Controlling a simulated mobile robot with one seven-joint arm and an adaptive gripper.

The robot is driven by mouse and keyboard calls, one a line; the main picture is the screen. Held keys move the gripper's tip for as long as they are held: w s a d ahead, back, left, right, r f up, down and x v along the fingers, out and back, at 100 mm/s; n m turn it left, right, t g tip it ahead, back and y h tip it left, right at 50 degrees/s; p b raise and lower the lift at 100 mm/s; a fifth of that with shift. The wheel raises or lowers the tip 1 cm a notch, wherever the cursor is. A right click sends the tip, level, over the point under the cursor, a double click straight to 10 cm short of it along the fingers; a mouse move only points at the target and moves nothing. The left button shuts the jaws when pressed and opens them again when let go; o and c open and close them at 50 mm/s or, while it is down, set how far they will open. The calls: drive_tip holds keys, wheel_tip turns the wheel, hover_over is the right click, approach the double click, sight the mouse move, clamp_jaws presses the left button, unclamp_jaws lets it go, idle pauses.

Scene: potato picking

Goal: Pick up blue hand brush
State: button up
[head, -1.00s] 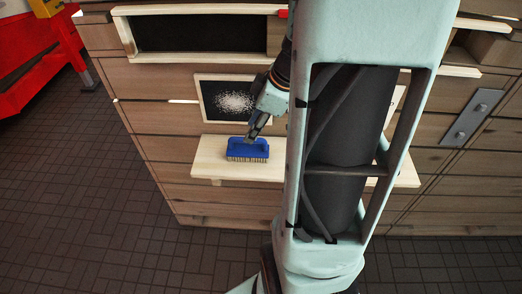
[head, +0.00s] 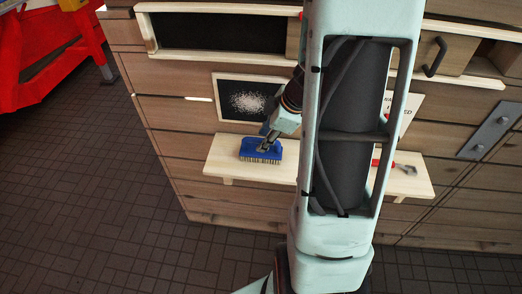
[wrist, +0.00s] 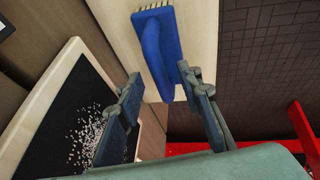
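The blue hand brush (head: 262,152) lies on the light wooden shelf (head: 222,160) in the head view, its pale bristles toward the front. It also shows at the top of the wrist view (wrist: 158,45), with its blue handle reaching down toward the right finger. My gripper (head: 266,140) is at the brush's upper side in the head view. In the wrist view my gripper (wrist: 163,88) is open, its two fingers well apart.
A red-handled tool (head: 385,164) lies on the shelf's right part. A red structure (head: 50,60) stands at the far left.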

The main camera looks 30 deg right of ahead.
drive_tip(key=shift+x, duration=1.1)
clamp_jaws()
